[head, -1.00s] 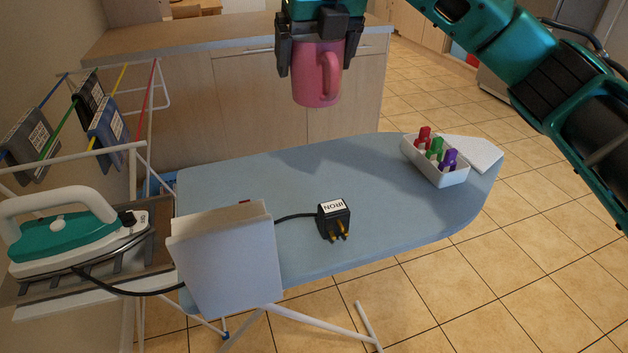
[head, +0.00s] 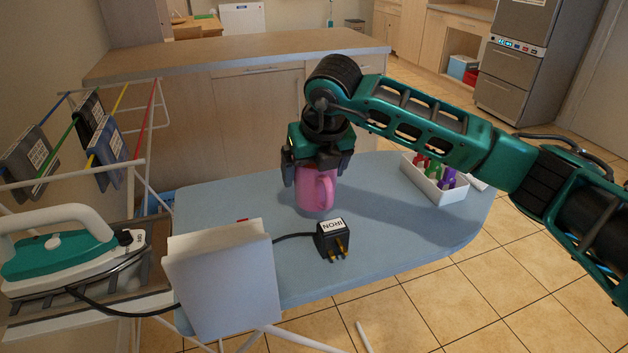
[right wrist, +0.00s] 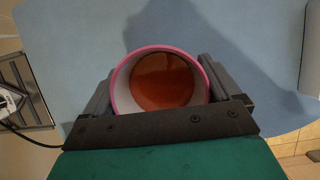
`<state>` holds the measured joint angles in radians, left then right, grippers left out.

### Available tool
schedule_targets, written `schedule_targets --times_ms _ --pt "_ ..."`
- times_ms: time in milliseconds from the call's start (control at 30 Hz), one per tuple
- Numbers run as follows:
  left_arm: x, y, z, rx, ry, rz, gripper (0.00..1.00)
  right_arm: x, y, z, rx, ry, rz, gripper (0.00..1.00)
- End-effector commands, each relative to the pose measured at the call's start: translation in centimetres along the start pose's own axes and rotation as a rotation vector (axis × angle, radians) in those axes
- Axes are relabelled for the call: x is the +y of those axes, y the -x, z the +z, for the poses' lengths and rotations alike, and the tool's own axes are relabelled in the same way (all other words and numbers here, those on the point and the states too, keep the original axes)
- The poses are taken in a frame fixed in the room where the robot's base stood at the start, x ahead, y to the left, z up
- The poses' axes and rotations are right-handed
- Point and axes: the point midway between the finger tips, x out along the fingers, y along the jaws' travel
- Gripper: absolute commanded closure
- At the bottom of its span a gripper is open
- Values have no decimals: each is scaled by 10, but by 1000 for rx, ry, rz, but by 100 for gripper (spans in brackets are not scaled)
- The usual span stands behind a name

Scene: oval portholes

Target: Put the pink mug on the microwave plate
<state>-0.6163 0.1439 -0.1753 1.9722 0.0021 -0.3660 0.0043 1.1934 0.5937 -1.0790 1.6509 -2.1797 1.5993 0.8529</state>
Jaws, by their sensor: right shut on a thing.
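The pink mug (head: 316,192) is upright in my right gripper (head: 317,172), over the blue ironing board. The fingers clasp it from both sides. In the right wrist view the mug (right wrist: 160,80) shows from above, with a pink rim, white inner wall and reddish-brown inside, between the fingers of my right gripper (right wrist: 165,100). Whether its base touches the board I cannot tell. I see no microwave plate in either view. My left gripper is not in view.
The ironing board (head: 390,240) holds a black plug (head: 333,240) marked IRON, a white box of coloured pegs (head: 435,183) and a white panel-like object (head: 225,280). An iron (head: 60,250) stands left. A wooden counter (head: 240,60) is behind.

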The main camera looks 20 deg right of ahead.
Motion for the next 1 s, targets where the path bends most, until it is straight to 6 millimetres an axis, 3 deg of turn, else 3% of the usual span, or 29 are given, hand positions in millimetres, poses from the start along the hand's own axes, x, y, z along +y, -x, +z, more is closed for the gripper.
schedule_targets --times_ms 167,533,567,667,1000 --pt "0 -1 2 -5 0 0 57 0 -22 -9 0 -1 0 61" --pt "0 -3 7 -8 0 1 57 0 -27 -11 -2 0 1 61" --pt "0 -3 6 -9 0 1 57 0 -28 -12 1 0 0 8" --pt "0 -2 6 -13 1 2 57 0 -27 -12 1 0 0 0" --pt "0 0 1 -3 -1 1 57 0 -20 -10 -1 1 0 0"
